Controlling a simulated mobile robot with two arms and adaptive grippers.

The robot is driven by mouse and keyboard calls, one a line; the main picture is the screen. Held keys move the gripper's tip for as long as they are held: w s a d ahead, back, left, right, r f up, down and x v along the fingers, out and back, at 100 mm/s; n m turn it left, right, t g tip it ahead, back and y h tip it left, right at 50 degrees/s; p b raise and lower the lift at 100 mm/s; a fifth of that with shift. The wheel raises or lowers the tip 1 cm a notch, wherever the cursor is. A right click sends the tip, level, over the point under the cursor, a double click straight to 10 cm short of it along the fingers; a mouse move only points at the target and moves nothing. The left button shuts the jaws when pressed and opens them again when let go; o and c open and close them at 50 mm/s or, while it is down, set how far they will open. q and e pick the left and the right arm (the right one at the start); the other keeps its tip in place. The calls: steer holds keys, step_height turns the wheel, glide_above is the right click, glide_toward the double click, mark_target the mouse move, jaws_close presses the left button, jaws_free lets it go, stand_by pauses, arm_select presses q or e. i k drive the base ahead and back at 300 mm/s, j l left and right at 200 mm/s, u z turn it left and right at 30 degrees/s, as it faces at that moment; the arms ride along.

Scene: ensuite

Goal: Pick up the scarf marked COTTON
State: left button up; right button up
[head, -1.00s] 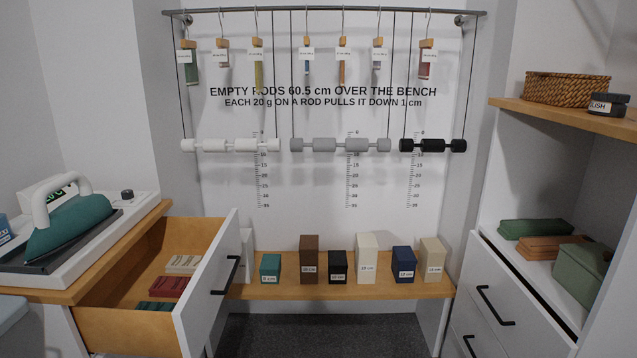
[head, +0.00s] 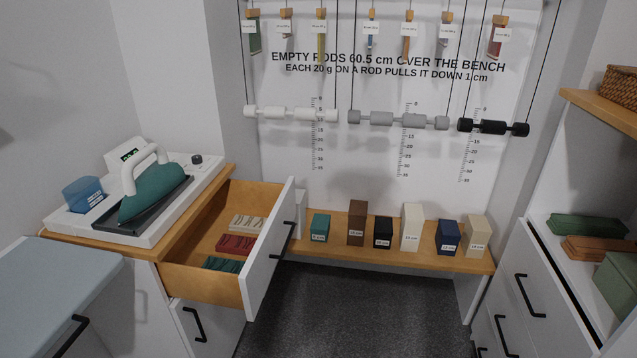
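Three folded scarves lie in the open drawer (head: 190,281) left of the middle: a cream one (head: 247,223) at the back, a dark red one (head: 236,244) in the middle and a dark green one (head: 221,264) at the front. Their markings are too small to read, so I cannot tell which says COTTON. Several narrow tagged items hang from the top rail, among them a green one (head: 255,40) and a red one (head: 496,48); their tags are also unreadable. Neither of my grippers is in view.
A teal iron (head: 153,192) stands on the left counter beside a blue cup (head: 84,194). Several labelled blocks stand on the wooden bench (head: 330,246). White, grey and black rods (head: 398,119) hang above it. Shelves with folded cloths (head: 586,225) are right. The dark floor (head: 350,305) is clear.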

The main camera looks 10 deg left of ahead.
mark_target(228, 244)
steer(key=i+j+u, duration=0.15)
steer(key=i+j, duration=0.15)
steer(key=i+j+u, duration=0.2)
steer(key=i, duration=0.35)
steer(key=i+j+u, duration=0.15)
steer(key=i, duration=0.3)
